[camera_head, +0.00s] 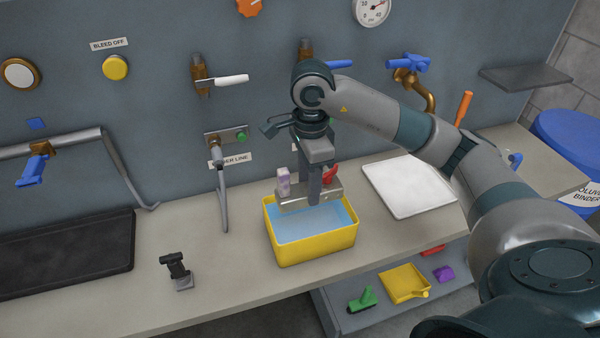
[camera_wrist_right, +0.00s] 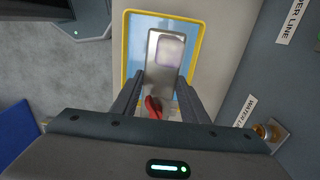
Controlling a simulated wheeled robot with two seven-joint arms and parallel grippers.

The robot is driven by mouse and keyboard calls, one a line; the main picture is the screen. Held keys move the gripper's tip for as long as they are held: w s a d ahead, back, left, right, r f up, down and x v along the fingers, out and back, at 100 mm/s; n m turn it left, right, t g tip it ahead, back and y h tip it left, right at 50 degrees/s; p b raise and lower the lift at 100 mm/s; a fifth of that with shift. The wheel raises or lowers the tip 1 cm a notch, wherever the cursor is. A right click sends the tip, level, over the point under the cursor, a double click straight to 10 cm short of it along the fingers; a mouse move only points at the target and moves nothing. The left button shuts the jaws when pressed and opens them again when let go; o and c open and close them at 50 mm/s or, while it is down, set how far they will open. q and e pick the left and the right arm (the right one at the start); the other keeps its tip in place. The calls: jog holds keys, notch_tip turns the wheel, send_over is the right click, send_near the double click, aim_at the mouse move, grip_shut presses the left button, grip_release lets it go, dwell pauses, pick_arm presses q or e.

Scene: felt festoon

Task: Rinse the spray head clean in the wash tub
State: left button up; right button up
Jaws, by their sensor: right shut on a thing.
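The wash tub (camera_head: 316,248) is a yellow box of blue water on the bench; it also shows in the wrist view (camera_wrist_right: 126,62). My right gripper (camera_head: 312,198) points down over the tub. It is shut on what looks like the spray head (camera_head: 293,200), a grey metal bar with a pale lilac block at one end and a red part at the other. In the wrist view the spray head (camera_wrist_right: 154,74) lies between my fingers (camera_wrist_right: 157,100) above the water. I cannot tell whether its underside touches the water. My left gripper is not in view.
A white tray (camera_head: 408,188) lies right of the tub. A small black tool (camera_head: 177,268) stands to the left, and a dark mat (camera_head: 65,255) lies farther left. Pipes, taps and a hanging hose (camera_head: 222,195) are on the back wall.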

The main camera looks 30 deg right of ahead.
jog(key=shift+s+r, duration=0.25)
jog(key=shift+s, duration=0.05)
jog(key=shift+w+f, duration=0.15)
jog(key=shift+f, duration=0.1)
jog(key=shift+f, duration=0.1)
